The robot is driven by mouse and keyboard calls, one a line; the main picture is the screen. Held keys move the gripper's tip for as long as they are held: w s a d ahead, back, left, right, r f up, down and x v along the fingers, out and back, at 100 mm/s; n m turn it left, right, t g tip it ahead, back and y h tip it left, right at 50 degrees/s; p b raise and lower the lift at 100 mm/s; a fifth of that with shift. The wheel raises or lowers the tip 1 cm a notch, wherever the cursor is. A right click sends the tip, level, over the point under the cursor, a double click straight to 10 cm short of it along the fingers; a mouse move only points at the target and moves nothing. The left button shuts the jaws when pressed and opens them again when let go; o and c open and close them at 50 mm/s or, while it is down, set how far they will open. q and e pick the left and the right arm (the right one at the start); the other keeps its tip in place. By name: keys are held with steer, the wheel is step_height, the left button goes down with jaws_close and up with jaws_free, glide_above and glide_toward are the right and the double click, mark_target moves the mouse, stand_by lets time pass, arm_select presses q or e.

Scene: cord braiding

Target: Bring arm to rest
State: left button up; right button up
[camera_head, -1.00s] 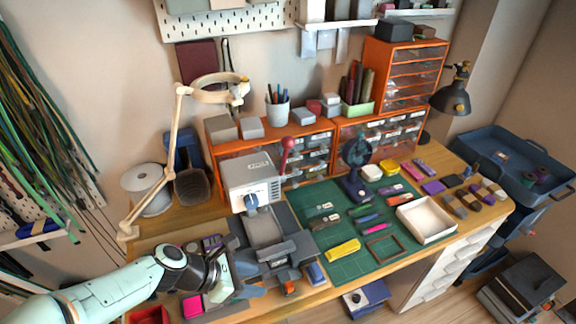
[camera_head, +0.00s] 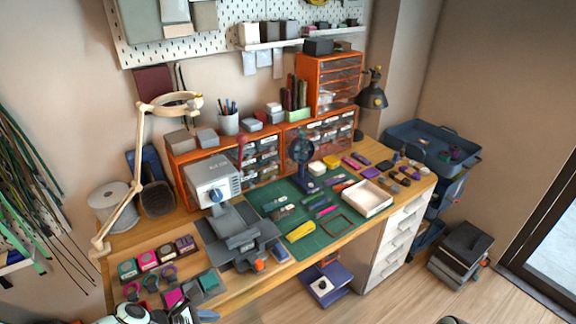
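My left arm shows only as a small pale and dark piece at the bottom edge, left of centre. The wrist and gripper end (camera_head: 188,315) is mostly cut off by the frame, and I cannot tell whether its fingers are open or shut or hold anything. It is low, in front of the table's near left edge, below the small coloured boxes and rings. The grey machine (camera_head: 212,180) with a blue knob stands on the wooden table (camera_head: 290,270), apart from the arm.
A green mat (camera_head: 322,232) with small tools and a white tray (camera_head: 367,199) lie to the right. A cream lamp arm (camera_head: 133,180) rises at left beside a white spool (camera_head: 110,205). Cords (camera_head: 30,215) hang at far left. The floor (camera_head: 400,290) at right front is partly clear.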

arm_select(q)
steer(key=s+f+m+g+y+p, duration=0.2)
steer(key=s+f+m, duration=0.35)
steer(key=f, duration=0.55)
steer(key=s+f+m+g+y+p, duration=0.1)
steer(key=s+f+m+g+p, duration=0.25)
steer(key=f+m, duration=0.55)
steer(key=s+d+f+m+p, duration=0.1)
steer(key=s+d+f+m, duration=0.3)
steer(key=s, duration=0.5)
step_height(320, 180, down, 2)
steer(key=shift+d+f+m, duration=0.2)
steer(key=shift+m, duration=0.35)
arm_select(e)
steer(key=w+r, duration=0.3)
steer(key=r, duration=0.4)
steer(key=shift+w, duration=0.15)
steer(key=shift+r, duration=0.1)
